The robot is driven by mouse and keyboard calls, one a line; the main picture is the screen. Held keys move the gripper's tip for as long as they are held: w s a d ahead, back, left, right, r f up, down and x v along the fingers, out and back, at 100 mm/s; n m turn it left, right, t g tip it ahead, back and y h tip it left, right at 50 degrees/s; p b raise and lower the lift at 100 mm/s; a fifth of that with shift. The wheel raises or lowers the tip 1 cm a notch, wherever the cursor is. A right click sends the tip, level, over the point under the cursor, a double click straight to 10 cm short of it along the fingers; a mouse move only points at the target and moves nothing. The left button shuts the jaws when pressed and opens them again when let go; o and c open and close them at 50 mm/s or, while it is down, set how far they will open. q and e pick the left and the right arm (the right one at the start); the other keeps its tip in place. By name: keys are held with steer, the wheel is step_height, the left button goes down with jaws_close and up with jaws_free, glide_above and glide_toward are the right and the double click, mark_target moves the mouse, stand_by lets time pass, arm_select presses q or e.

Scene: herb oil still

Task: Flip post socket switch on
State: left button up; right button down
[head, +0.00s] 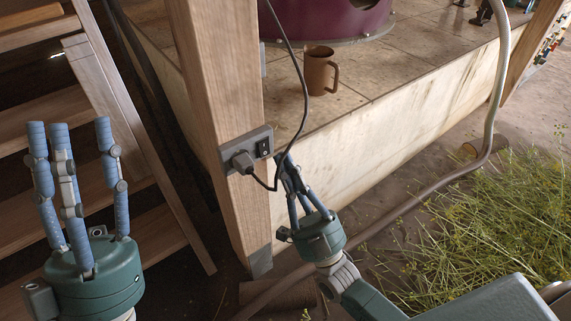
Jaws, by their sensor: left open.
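A grey socket box (246,150) is fixed to the wooden post (218,90). A dark plug (242,161) with a black cable sits in its left part. A small dark switch (264,148) is on its right part; I cannot tell its position. My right gripper (284,160) is just right of and slightly below the switch, its blue fingers drawn together at the tips and pointing up. Whether they touch the box or the hanging cable is unclear. My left gripper (72,126) is open and empty at the far left, fingers up.
The black cable (301,75) hangs down in front of the ledge beside the post. A brown mug (319,72) stands on the tiled platform (400,60) near a purple vessel (320,15). Wooden steps (25,130) are at left. A hose (440,180) and cut herbs (490,225) lie at right.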

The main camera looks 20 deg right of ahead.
arm_select(q)
steer(key=w, duration=0.1)
steer(key=w+f+g, duration=0.2)
steer(key=shift+w+d+f+y+p, duration=0.2)
steer(key=shift+w+d+y+p, duration=0.05)
steer(key=shift+d+y+p, duration=0.05)
arm_select(e)
steer(key=s+r+v, duration=0.1)
steer(key=v, duration=0.9)
steer(key=shift+d, duration=0.25)
